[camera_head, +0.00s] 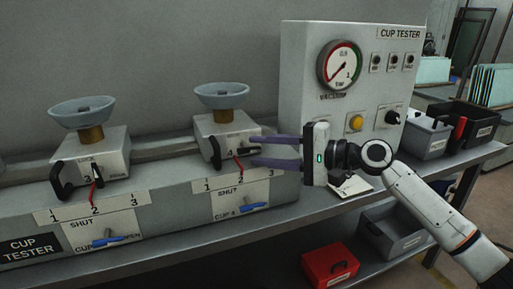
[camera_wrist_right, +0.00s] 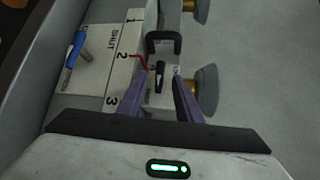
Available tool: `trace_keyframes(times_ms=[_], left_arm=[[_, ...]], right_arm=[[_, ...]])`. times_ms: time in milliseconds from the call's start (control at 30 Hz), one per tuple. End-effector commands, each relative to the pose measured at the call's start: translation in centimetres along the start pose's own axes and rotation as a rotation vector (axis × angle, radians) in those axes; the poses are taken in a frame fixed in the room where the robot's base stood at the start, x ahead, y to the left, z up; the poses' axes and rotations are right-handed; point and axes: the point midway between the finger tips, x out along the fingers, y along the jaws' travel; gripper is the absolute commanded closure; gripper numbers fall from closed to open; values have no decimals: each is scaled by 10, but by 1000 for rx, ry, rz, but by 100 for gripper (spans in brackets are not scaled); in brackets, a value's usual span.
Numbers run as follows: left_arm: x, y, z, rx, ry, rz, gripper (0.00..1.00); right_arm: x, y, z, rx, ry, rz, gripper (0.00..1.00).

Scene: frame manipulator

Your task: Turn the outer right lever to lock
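The right cup station (camera_head: 220,127), marked 4, carries a grey suction cup (camera_head: 222,93) on a brass neck. My right gripper (camera_head: 251,151) reaches it from the right with its purple fingers apart. In the right wrist view, a small black lever (camera_wrist_right: 160,71) on the station's face lies between the fingertips, with gaps visible beside it; contact cannot be confirmed. A larger black handle (camera_head: 212,149) is on the station's left side. A red pointer (camera_head: 239,166) hangs near mark 2 of the scale. My left gripper is out of view.
The left cup station (camera_head: 103,152), marked 3, has its own handle and lever. Blue valve handles (camera_head: 253,208) sit below on the grey bench front. The cup tester panel (camera_head: 350,85) stands behind my right gripper. Grey, black and red bins (camera_head: 331,266) are at the right.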

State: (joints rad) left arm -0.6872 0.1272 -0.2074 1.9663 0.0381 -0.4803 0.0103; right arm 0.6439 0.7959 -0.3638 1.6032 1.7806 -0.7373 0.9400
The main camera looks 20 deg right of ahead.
Motion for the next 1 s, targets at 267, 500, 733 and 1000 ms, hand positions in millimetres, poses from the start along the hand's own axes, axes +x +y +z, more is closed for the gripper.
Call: trace_keyframes(times_ms=[267,500,733,1000], left_arm=[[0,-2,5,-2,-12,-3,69],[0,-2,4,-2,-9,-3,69],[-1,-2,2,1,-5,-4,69],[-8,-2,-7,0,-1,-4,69]], right_arm=[[19,0,0,-2,1,1,68],[19,1,0,-2,1,1,72],[19,1,0,-1,0,2,100],[18,-3,1,-19,5,21,100]])
